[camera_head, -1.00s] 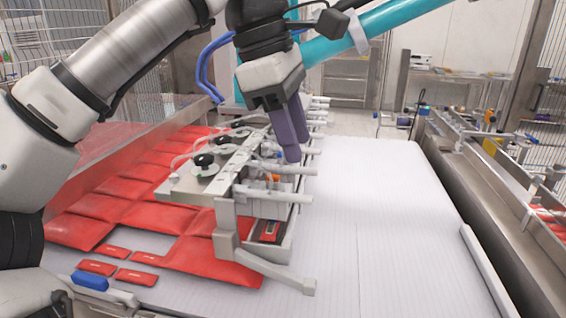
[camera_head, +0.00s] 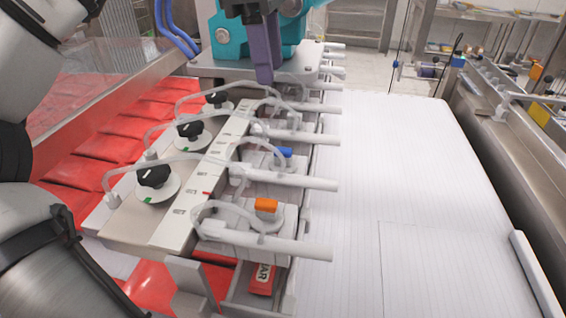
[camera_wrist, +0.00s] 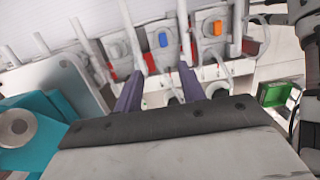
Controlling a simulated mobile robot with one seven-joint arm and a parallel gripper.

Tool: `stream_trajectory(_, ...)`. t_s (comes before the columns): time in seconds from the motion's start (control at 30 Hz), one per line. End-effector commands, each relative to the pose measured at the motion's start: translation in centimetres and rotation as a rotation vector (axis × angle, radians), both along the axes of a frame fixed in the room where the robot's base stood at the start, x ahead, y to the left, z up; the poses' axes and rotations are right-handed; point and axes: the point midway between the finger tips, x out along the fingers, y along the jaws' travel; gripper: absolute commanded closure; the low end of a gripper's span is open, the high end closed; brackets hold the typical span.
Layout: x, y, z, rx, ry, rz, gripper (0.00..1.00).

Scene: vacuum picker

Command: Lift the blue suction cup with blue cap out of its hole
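The blue cap (camera_head: 285,152) sits on a clear, pale suction cup fitting in the middle of the picker's right-hand row, with the fitting seated in its holder. In the wrist view the blue cap (camera_wrist: 163,39) shows ahead of the fingers, slightly above the gap between them. My gripper (camera_head: 265,80) has purple fingers pointing down, above and behind the blue cap in the head view. In the wrist view my gripper (camera_wrist: 161,75) has its two fingers apart with nothing between them. The lower part of the suction cup is hidden.
An orange cap (camera_head: 266,205) sits on the neighbouring fitting. Black knobs (camera_head: 153,174) and looping clear hoses stand beside the row. White rods (camera_head: 300,250) stick out to the right over the clear white conveyor (camera_head: 420,180). Red packets (camera_head: 100,155) lie at the left.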

Motion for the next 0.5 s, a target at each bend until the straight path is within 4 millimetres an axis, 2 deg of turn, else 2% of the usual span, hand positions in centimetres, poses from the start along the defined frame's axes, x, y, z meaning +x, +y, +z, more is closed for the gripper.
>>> stream_trajectory(0.03, 0.0, -0.1, -1.2, -0.001, 0.0, -0.001, 0.6)
stream_trajectory(0.1, 0.0, -0.2, -2.3, -0.001, 0.0, -0.001, 0.6)
stream_trajectory(0.5, -0.3, -0.9, -7.6, -0.001, 0.001, -0.002, 0.6)
